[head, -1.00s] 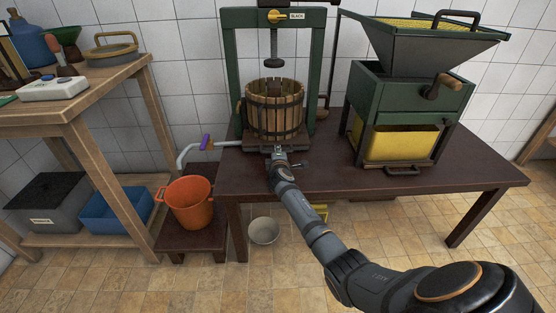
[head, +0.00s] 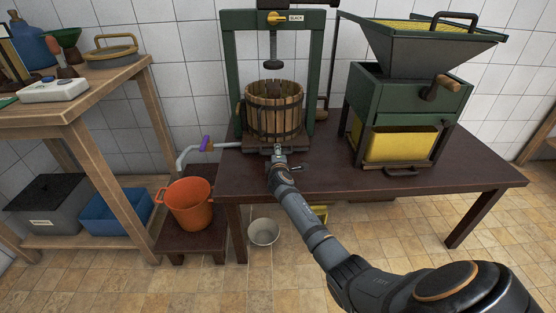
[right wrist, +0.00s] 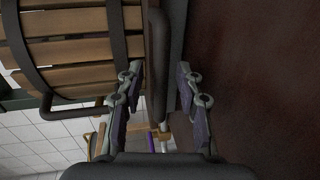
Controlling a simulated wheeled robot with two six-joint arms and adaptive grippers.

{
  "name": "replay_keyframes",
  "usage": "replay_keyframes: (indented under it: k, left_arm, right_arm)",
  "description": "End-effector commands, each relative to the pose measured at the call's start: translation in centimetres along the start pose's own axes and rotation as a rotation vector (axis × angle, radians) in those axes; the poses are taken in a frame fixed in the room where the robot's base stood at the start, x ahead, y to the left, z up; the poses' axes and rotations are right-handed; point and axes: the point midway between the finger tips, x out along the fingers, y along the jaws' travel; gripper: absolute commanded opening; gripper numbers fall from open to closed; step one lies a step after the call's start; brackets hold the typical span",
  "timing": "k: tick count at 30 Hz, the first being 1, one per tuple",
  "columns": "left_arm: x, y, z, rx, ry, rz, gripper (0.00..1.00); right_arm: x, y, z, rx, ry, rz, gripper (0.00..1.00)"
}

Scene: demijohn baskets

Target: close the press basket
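The press basket (head: 272,112), a round basket of wooden staves with dark metal hoops, stands on the press tray inside the green press frame (head: 228,75). Its staves and hoops also show at upper left in the right wrist view (right wrist: 75,52). I cannot tell from its front whether it is open or shut. My right gripper (head: 278,149) is at the tray's front edge, just below the basket. In the right wrist view its fingers (right wrist: 159,75) are apart, and a dark bar (right wrist: 157,60) shows between them; contact is unclear. My left gripper is out of view.
A green crusher (head: 410,95) stands right of the press on the dark table (head: 460,178). The press screw (head: 273,50) hangs above the basket. An orange bucket (head: 187,205) sits on a low stand at left, and a small pail (head: 264,232) is on the floor.

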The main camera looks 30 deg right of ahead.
Motion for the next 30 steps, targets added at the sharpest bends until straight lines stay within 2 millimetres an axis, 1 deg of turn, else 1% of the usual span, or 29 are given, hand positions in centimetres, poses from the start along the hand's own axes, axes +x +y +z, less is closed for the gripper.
replay_keyframes:
  k: [9,12,15,19,27,29,30]
  left_arm:
    - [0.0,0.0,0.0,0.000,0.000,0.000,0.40]
    - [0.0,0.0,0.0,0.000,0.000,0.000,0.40]
    - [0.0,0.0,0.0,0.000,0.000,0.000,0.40]
    - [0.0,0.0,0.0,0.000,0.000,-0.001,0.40]
    - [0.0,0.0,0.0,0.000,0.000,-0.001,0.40]
    - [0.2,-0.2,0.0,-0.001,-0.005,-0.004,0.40]
    - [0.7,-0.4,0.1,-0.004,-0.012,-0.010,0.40]
  right_arm:
    - [-6.9,-0.1,-0.1,0.001,0.003,-0.001,0.36]
    - [-8.9,-0.1,-0.1,0.002,0.003,-0.002,0.36]
    - [-10.2,0.0,0.0,0.001,0.002,-0.001,0.36]
    - [-10.9,0.0,0.0,0.000,0.002,-0.001,0.36]
    - [-10.9,0.0,0.0,0.000,0.001,0.000,0.36]
    - [-11.2,0.1,0.1,0.000,-0.001,-0.001,0.36]
    - [-11.7,0.1,0.1,0.002,-0.005,-0.003,0.36]
